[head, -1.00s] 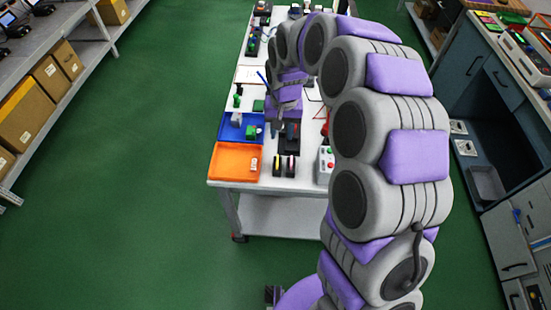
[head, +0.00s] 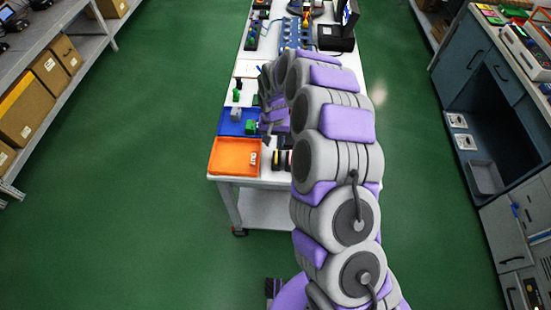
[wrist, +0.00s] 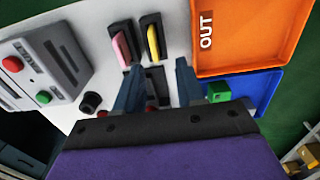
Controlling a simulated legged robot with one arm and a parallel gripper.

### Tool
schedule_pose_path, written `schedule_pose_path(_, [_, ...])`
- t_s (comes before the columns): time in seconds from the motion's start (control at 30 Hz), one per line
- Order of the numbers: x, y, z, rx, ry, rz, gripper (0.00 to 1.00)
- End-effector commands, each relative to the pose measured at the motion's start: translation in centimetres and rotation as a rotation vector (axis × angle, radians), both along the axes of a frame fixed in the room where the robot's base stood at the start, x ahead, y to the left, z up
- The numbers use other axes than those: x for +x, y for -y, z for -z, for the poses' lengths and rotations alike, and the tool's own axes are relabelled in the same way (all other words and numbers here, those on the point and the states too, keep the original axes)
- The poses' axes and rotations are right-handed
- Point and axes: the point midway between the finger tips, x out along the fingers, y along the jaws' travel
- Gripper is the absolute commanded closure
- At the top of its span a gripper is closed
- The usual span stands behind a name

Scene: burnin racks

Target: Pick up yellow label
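The yellow label (wrist: 153,42) stands in a narrow black holder (wrist: 159,28) on the white bench, in the wrist view's upper middle. A pink label (wrist: 121,47) sits in a matching holder to its left. My gripper (wrist: 157,85) is open and empty, its two fingers apart, with their tips just below the two holders in the picture. In the head view my gripper (head: 268,138) is over the bench beside the blue tray, partly hidden by my arm.
The orange tray (wrist: 265,50) marked OUT lies right of the holders in the wrist view, with the blue tray (wrist: 262,90) and a green block (wrist: 219,92) below it. A control box (wrist: 45,75) with red and green buttons stands left.

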Motion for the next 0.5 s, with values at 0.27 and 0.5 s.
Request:
schedule_pose_path(0.27, [0.0,-0.1,2.0,-0.002,0.000,-0.002,0.62])
schedule_pose_path(0.5, [-0.1,0.3,4.7,-0.003,0.000,-0.001,0.62])
